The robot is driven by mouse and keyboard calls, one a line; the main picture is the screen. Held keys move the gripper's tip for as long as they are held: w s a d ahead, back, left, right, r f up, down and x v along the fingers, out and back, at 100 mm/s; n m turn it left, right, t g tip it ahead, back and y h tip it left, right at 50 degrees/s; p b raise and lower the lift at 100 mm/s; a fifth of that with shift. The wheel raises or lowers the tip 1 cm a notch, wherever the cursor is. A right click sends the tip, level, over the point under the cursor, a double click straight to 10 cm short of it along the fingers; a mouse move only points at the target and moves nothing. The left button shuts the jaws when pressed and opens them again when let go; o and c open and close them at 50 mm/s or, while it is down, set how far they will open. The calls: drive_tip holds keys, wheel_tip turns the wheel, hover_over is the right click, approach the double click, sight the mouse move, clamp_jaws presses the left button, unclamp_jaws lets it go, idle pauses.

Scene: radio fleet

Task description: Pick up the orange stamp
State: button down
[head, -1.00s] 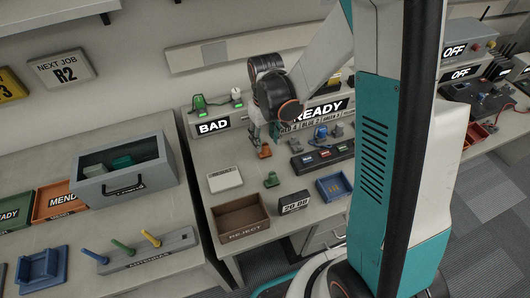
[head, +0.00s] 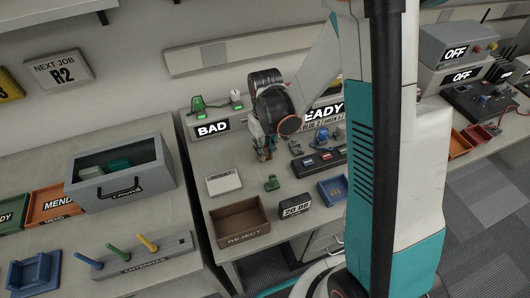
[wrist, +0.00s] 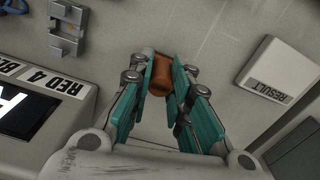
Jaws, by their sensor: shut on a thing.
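The orange stamp (wrist: 160,80) is between the two teal fingers of my gripper (wrist: 161,66) in the wrist view, and they are shut on its handle. The fingers cover its sides, and its lower part is hard to see. In the head view, my gripper (head: 264,150) points down at the workbench in front of the BAD sign and hides most of the stamp. I cannot tell whether the stamp's base touches the bench.
A green stamp (head: 272,184) stands just in front of my gripper. A white RESULT pad (head: 224,182) lies to the left, with a brown REJECT box (head: 240,222) in front. A dark rack (head: 317,161) and a blue tray (head: 331,190) are to the right.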

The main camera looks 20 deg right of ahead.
wheel_tip(320, 180, up, 20)
drive_tip(key=p, duration=0.7)
drive_tip(key=c, duration=2.4)
unclamp_jaws()
